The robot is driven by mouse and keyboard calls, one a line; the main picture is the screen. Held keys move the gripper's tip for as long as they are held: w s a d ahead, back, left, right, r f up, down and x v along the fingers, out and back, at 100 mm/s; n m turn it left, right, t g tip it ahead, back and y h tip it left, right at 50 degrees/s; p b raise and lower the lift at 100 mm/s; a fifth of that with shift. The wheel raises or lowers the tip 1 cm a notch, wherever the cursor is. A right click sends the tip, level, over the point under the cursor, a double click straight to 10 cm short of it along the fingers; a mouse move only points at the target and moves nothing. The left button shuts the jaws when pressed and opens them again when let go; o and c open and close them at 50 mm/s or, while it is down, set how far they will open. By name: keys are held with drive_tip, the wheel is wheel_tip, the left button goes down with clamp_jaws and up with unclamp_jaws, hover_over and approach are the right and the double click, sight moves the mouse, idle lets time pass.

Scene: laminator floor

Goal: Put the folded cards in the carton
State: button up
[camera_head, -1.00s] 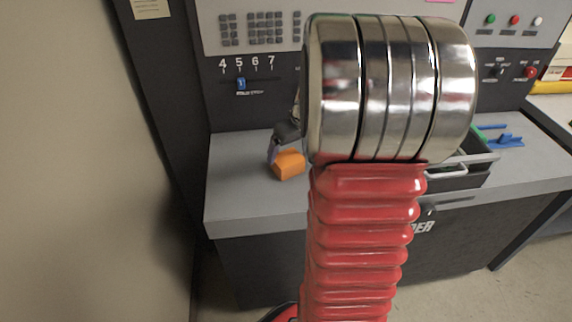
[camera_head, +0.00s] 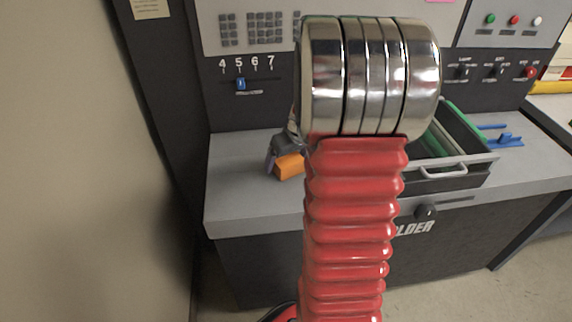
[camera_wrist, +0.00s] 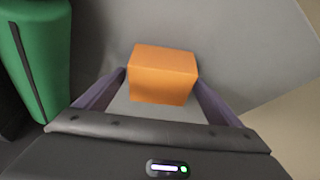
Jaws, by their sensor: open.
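An orange block (camera_head: 288,167) sits on the grey counter near its left end. It also shows in the wrist view (camera_wrist: 162,74), between the two purple fingers. In the head view my gripper (camera_head: 272,158) is partly hidden behind my arm and overlaps the block's left and upper part. I cannot make out anything that is clearly folded cards or a carton; my arm hides the middle of the counter.
A dark tray (camera_head: 455,172) with a handle and a green roller (camera_head: 462,125) stands right of my arm. A green cylinder (camera_wrist: 38,55) shows at left in the wrist view. A blue part (camera_head: 505,140) lies further right. The control panel (camera_head: 265,30) rises behind the counter.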

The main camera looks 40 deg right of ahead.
sight(287, 157)
drive_tip(key=shift+c, duration=0.2)
drive_tip(key=c, duration=1.4)
drive_tip(key=shift+r, duration=0.1)
wheel_tip(287, 157, up, 10)
drive_tip(key=shift+f, duration=0.1)
